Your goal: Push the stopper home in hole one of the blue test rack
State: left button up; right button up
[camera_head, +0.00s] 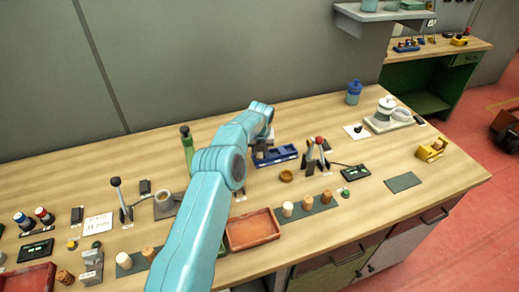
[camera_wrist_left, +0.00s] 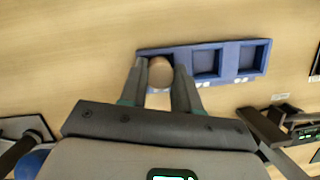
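The blue test rack (camera_head: 285,154) lies on the wooden bench beyond my left arm. In the left wrist view the rack (camera_wrist_left: 232,47) shows two square empty-looking recesses and, at its left end, the brown round stopper (camera_wrist_left: 160,72). My left gripper (camera_wrist_left: 161,76) has one finger on each side of this stopper, close against it, and appears shut on it. The stopper is seen from above at the rack's end hole; how deep it sits cannot be told. In the head view my teal arm hides the stopper and most of the gripper. My right gripper is not in view.
A red tray (camera_head: 252,230) and a dark mat with several cork stoppers (camera_head: 308,203) lie nearer the front edge. A green bottle (camera_head: 187,150) stands left of my arm. Upright levers (camera_head: 320,147) stand right of the rack. A small brown dish (camera_head: 286,176) sits just before it.

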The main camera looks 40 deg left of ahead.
pick_arm(q)
jog(key=o, duration=0.4)
jog(key=shift+r, duration=0.2)
jog(key=b+v, duration=0.2)
jog(key=v, duration=1.4)
